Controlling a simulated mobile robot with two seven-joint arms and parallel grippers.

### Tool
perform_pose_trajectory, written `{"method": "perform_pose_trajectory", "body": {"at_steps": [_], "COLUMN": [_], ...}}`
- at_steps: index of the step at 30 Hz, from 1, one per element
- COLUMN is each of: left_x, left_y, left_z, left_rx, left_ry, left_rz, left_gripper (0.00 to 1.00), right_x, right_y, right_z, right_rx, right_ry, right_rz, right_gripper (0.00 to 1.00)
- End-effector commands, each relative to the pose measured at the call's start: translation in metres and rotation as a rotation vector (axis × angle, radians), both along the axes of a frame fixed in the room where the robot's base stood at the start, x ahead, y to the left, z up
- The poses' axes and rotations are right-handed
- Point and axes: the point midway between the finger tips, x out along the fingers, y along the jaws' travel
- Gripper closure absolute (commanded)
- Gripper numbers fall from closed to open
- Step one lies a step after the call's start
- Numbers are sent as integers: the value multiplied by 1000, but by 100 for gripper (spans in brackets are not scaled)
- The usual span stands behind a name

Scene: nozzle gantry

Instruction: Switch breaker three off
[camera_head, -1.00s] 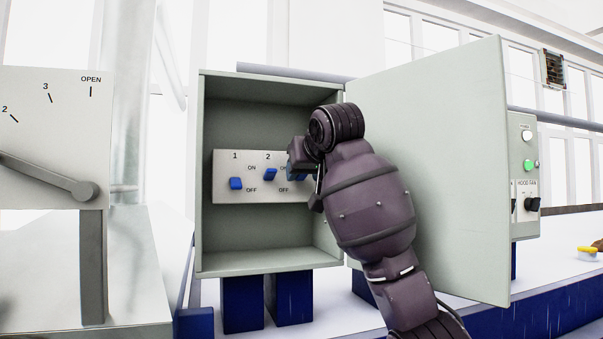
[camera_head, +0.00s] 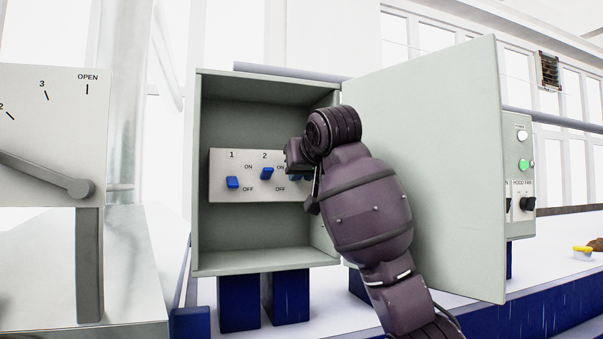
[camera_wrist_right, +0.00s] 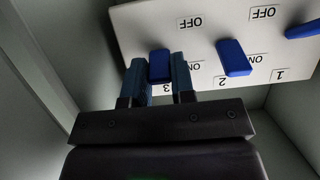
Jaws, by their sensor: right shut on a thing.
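The breaker panel (camera_head: 220,196) is a light plate with blue toggles inside an open grey cabinet. Breaker three's blue toggle (camera_wrist_right: 159,66) sits between my right gripper's fingers (camera_wrist_right: 157,80), which are shut on it. In the wrist view, where the labels are upside down, it stands at about the ON level, like breaker two's toggle (camera_wrist_right: 234,58). In the head view my right gripper (camera_head: 304,176) hides most of breaker three. There, breaker two's toggle (camera_head: 267,173) is up by ON and breaker one's toggle (camera_head: 232,182) is down by OFF. My left gripper is not in view.
The cabinet (camera_head: 268,262) has its door (camera_head: 440,170) swung open to the right, with my right arm in front of it. A lever dial (camera_head: 50,130) stands at the left. A box with a green lamp (camera_head: 523,165) is beyond the door.

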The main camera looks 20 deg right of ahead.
Motion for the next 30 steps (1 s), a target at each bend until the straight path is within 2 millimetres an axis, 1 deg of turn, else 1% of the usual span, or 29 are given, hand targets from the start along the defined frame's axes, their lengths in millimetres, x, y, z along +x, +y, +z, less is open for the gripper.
{"method": "perform_pose_trajectory", "body": {"at_steps": [1,8,15,24,30], "left_x": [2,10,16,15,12], "left_y": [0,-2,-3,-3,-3], "left_z": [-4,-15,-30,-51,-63], "left_rx": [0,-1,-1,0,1], "left_ry": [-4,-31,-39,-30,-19], "left_rz": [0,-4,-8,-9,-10], "left_gripper": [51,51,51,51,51], "right_x": [-1,-2,-3,-1,0], "right_y": [0,0,0,0,0], "right_z": [-3,-12,-21,-29,-31], "right_rx": [1,6,15,23,27], "right_ry": [-23,-174,-390,-634,-751], "right_rz": [1,0,1,0,0], "right_gripper": [100,100,100,100,100]}}
